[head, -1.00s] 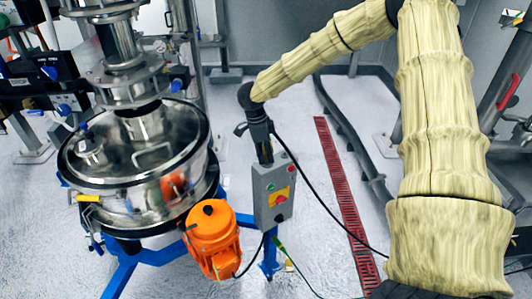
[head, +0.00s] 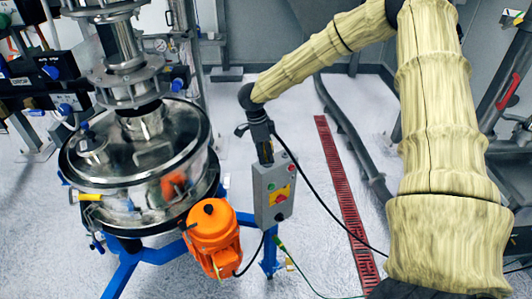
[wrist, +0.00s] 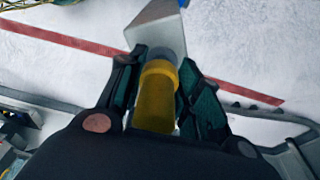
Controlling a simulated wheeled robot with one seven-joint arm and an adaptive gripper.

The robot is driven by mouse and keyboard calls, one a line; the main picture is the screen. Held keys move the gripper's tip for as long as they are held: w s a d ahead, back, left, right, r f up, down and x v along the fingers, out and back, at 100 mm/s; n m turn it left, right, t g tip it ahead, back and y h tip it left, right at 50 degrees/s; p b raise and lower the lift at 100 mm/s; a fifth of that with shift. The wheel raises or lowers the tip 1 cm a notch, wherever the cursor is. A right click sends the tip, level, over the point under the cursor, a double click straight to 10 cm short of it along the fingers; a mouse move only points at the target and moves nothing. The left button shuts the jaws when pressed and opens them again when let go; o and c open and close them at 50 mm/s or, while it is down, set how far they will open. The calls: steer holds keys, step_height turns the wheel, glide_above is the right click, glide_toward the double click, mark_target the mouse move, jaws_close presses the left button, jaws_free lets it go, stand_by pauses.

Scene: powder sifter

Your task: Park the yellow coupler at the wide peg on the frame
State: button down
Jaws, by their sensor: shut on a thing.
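The yellow coupler (wrist: 155,101) is between the two dark green-padded fingers of my gripper (wrist: 160,74) in the wrist view. The gripper is shut on it. A grey round end shows just beyond the yellow part; I cannot tell whether it belongs to the coupler. A grey metal block (wrist: 155,27) lies past that end. I cannot pick out the wide peg in either view.
The steel sifter (head: 135,165) stands at the left on a blue frame (head: 130,265), with an orange motor (head: 213,238) at its front. A black cable (head: 325,212) hangs right of the control box. A red floor drain (head: 345,190) crosses open white floor.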

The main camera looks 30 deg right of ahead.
steer(key=shift+f+b, duration=0.35)
steer(key=shift+f, duration=0.65)
stand_by(0.8)
steer(key=c, duration=0.9)
jaws_free()
